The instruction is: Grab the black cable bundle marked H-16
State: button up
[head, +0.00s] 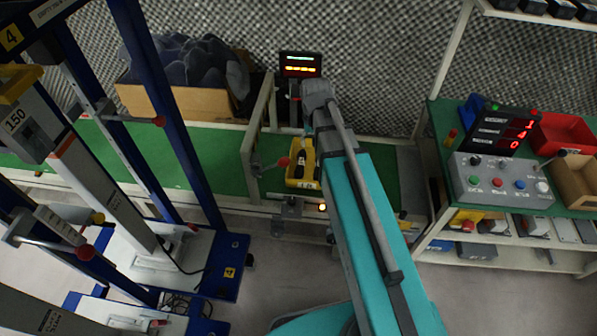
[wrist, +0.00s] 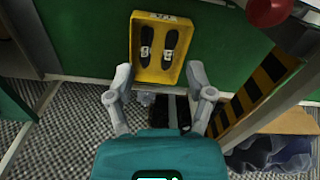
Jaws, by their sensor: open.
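A yellow bin (wrist: 134,62) lies ahead of my gripper in the wrist view, with two black cable bundles inside. The left bundle (wrist: 146,42) and the right bundle (wrist: 171,42) lie side by side, each with a white tag. The tag writing is too small to read, so I cannot tell which is H-16. My gripper (wrist: 159,72) is open and empty, its fingers apart near the bin's lower edge. In the head view the yellow bin (head: 301,183) sits on the green conveyor, with dark contents partly hidden by my arm.
A red ball knob (wrist: 268,10) and a black-and-yellow striped rail (wrist: 258,92) are right of the bin in the wrist view. A cardboard box (head: 190,101) of dark material stands at the back left. A control panel (head: 503,183) stands on the right bench.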

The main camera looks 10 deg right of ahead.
aim_at(301, 160)
jog(key=w+f+m+b, duration=0.2)
jog(key=w+f+b, duration=1.5)
jog(key=w+f, duration=0.2)
jog(key=shift+w, duration=0.2)
notch_tip(301, 160, down, 8)
jog(key=b, duration=0.9)
jog(key=shift+f, duration=0.25)
jog(key=shift+f, duration=0.1)
jog(key=shift+s+f+b, duration=0.1)
jog(key=shift+f+b, duration=2.45)
jog(key=shift+b, duration=0.05)
grip_shut()
